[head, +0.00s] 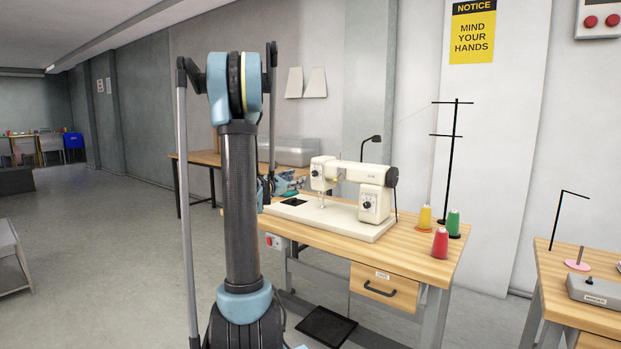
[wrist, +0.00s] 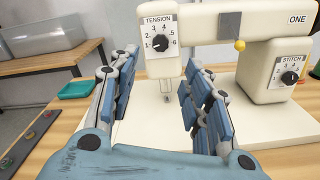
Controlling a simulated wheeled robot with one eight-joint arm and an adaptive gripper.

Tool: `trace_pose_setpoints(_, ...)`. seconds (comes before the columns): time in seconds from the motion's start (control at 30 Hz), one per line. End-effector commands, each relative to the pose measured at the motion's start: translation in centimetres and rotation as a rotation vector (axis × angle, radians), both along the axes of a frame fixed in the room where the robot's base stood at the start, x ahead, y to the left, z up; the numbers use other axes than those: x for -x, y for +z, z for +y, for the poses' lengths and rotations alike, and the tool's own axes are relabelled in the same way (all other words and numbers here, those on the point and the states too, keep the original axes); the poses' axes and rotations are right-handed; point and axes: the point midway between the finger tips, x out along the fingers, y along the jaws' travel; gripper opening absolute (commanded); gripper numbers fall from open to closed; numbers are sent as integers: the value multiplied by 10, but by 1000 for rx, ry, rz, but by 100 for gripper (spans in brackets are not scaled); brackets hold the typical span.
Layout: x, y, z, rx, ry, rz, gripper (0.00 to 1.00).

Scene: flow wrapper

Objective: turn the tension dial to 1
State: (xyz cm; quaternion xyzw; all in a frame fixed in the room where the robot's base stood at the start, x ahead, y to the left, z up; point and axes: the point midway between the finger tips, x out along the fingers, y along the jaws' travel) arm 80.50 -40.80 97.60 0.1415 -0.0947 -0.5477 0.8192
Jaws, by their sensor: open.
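The cream sewing machine (head: 345,175) stands on a wooden table in the head view. Its tension dial (wrist: 159,43) is a black knob on a white plate marked TENSION, with numbers 1 to 6 around it, in the wrist view. The dial also shows small in the head view (head: 315,171). Its pointer is too small to read surely. My gripper (wrist: 162,62) is open and empty, its two blue fingers spread to the left and right below the dial, with a gap between them. In the head view my arm hides much of the gripper.
A second dial marked STITCH (wrist: 290,77) sits on the machine's right column. A yellow knob (wrist: 239,45) is under the machine's arm. A green tray (wrist: 75,90) lies left of the machine. Several thread cones, including a red one (head: 440,243), stand at the table's right, near a black thread stand (head: 449,165).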

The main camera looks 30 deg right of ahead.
Motion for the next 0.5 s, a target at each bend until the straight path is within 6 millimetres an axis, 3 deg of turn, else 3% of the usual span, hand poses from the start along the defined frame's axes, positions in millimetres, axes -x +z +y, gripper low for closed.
trace_pose_setpoints(0.5, -35, 0, -84, -1, -1, -1, 44)
